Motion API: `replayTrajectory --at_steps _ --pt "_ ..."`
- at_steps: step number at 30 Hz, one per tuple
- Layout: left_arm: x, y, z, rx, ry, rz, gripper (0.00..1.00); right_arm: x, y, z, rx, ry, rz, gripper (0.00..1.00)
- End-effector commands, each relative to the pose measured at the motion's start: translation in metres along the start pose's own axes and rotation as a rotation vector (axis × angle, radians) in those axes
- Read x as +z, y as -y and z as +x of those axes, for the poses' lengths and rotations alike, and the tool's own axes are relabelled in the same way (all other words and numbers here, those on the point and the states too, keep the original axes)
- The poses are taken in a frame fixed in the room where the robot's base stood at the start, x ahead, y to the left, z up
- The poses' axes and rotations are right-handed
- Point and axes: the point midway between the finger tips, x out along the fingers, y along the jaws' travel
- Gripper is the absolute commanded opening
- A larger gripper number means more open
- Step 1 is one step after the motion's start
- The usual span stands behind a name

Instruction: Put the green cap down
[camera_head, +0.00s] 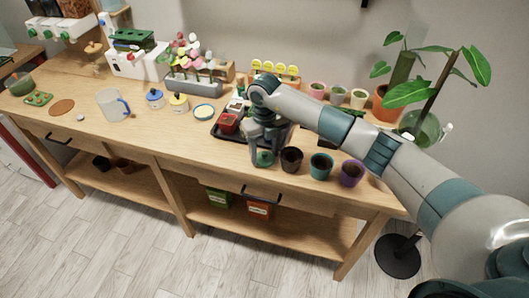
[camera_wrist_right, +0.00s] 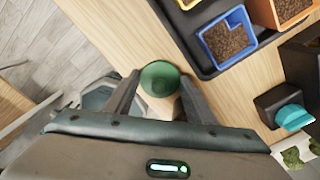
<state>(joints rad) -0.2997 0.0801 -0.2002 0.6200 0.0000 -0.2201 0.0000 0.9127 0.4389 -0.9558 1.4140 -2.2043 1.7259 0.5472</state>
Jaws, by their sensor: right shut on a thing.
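The green cap (camera_wrist_right: 160,78) is a round, dark green piece between the fingertips of my right gripper (camera_wrist_right: 160,92) in the right wrist view. My right gripper is shut on it. In the head view the right gripper (camera_head: 264,146) points down over the front part of the wooden table, and the green cap (camera_head: 265,158) shows at its fingertips, left of a black pot. I cannot tell whether the cap touches the table top. My left gripper is not in view.
Black (camera_head: 291,159), teal (camera_head: 321,165) and purple (camera_head: 351,173) pots stand right of the gripper along the front edge. A dark tray (camera_head: 206,130) with small pots lies behind it. A clear jug (camera_head: 111,105) stands left. Bare wood (camera_head: 190,140) lies left of the gripper.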

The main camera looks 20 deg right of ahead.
Motion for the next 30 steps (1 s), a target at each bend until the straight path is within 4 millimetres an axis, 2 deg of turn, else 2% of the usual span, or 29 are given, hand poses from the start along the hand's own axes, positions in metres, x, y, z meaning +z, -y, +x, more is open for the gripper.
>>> replayTrajectory --at_steps 4,15,16,18,30 --pt "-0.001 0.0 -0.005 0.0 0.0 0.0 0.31 -0.001 -0.001 0.009 0.001 -0.001 0.0 0.29" --pt "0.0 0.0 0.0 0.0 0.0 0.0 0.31 0.0 0.0 0.014 0.0 0.0 -0.001 0.29" --pt "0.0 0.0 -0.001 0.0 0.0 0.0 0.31 0.0 0.0 0.013 0.0 0.001 -0.001 0.55" --pt "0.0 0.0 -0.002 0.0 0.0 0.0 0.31 0.0 0.0 0.012 0.0 0.001 -0.001 0.69" --pt "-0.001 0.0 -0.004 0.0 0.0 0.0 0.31 0.0 0.0 0.01 0.001 0.001 -0.001 0.69"
